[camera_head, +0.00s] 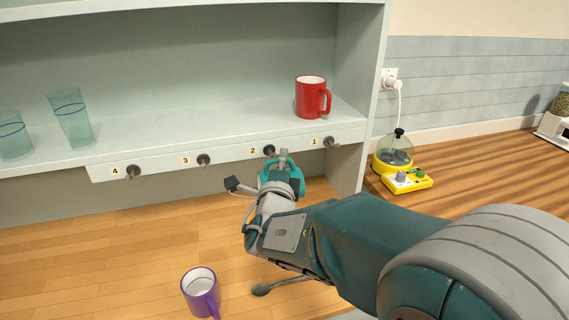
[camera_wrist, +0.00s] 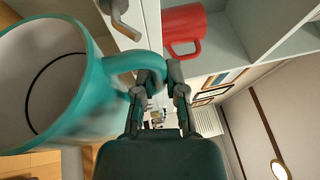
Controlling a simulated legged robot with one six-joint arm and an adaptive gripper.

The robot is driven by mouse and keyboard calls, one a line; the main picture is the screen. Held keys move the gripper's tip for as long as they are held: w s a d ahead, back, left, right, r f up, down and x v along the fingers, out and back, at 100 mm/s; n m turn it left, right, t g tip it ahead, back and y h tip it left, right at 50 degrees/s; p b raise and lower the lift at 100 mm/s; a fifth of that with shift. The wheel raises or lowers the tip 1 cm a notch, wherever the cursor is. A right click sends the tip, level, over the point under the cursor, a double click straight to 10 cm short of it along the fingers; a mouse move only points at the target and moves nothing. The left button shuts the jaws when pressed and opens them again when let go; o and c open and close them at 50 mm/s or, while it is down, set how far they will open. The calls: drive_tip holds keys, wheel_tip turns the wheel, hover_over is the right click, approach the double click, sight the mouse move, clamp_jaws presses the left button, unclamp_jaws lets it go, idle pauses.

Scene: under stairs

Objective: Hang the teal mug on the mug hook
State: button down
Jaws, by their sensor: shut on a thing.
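The teal mug (camera_wrist: 88,110) fills the left of the wrist view, its open mouth facing left and its handle between the fingers of my gripper (camera_wrist: 162,85). My gripper is shut on that handle. In the head view the teal mug (camera_head: 270,169) is mostly hidden behind my gripper (camera_head: 283,165), just under the hook rail. The mug hook numbered 2 (camera_head: 269,150) is just above it, and hook 1 (camera_head: 330,141) is to the right. A hook (camera_wrist: 119,8) also shows above the mug in the wrist view. I cannot tell whether mug and hook touch.
A red mug (camera_head: 311,98) stands on the shelf (camera_head: 230,122) above hook 1. Hooks 3 (camera_head: 204,160) and 4 (camera_head: 133,171) are empty. Two glasses (camera_head: 73,118) stand at the shelf's left. A purple mug (camera_head: 200,292) sits on the wooden surface below. A yellow device (camera_head: 405,181) stands right.

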sight(273, 157)
drive_tip(key=shift+w+a+f, duration=0.1)
drive_tip(key=shift+w+a, duration=0.15)
drive_tip(key=shift+w, duration=0.6)
drive_tip(key=shift+w+a, duration=0.2)
drive_tip(key=shift+w, duration=0.65)
drive_tip(key=shift+w+a+f, duration=0.1)
drive_tip(key=shift+w+f, duration=0.05)
drive_tip(key=shift+w, duration=0.75)
drive_tip(key=shift+w+a+f, duration=0.3)
drive_tip(key=shift+w+f, duration=0.1)
drive_tip(key=shift+w, duration=0.05)
drive_tip(key=shift+w+f, duration=0.1)
drive_tip(key=shift+f, duration=0.05)
drive_tip(key=shift+a+f, duration=0.1)
drive_tip(key=c, duration=0.6)
unclamp_jaws()
drive_tip(key=shift+c, duration=0.2)
drive_tip(key=shift+a, duration=0.35)
drive_tip(key=shift+d, duration=0.2)
